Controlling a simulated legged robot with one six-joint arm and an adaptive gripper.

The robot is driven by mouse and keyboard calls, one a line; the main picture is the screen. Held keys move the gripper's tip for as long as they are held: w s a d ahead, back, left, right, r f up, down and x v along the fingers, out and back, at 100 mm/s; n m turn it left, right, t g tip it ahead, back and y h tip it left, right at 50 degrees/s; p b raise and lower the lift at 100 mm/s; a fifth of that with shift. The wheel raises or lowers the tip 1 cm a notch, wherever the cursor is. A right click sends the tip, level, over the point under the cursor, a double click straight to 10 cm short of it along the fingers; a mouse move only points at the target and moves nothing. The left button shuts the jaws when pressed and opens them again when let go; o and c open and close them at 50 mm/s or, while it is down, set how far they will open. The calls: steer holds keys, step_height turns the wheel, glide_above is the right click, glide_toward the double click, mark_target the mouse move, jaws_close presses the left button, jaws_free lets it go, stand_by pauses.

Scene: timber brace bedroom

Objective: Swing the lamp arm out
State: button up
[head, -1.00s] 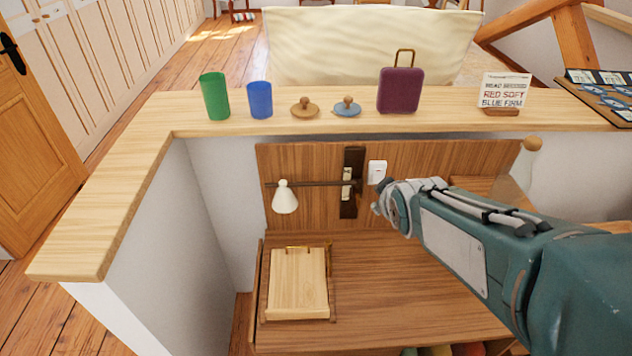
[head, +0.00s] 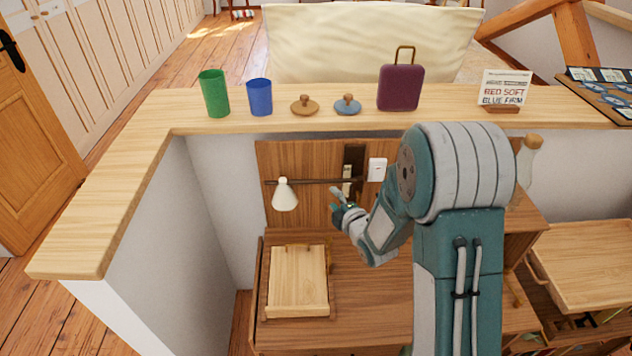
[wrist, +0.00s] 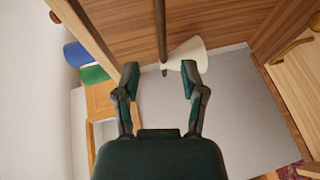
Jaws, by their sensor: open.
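The lamp has a white cone shade (head: 285,195) at the left end of a dark, thin lamp arm (head: 318,182). The arm lies along the wooden back panel, running left from a dark upright mount (head: 354,160), partly hidden by my arm. My gripper (head: 340,202) is just right of the shade, in front of the panel. In the wrist view my gripper (wrist: 160,72) is open and empty. There the lamp arm (wrist: 160,30) comes down between the fingertips, and the shade (wrist: 186,55) shows partly behind the right finger. The gap in depth is unclear.
A white switch (head: 377,169) is on the panel beside the mount. A pale wooden box (head: 298,280) sits on the desk below the shade. The ledge above holds a green cup (head: 214,94), a blue cup (head: 259,98) and a purple case (head: 400,88).

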mark_target(316, 181)
steer(key=shift+n, duration=0.3)
steer(key=x, duration=1.1)
steer(key=shift+a, duration=0.25)
steer(key=shift+s, duration=0.1)
jaws_close()
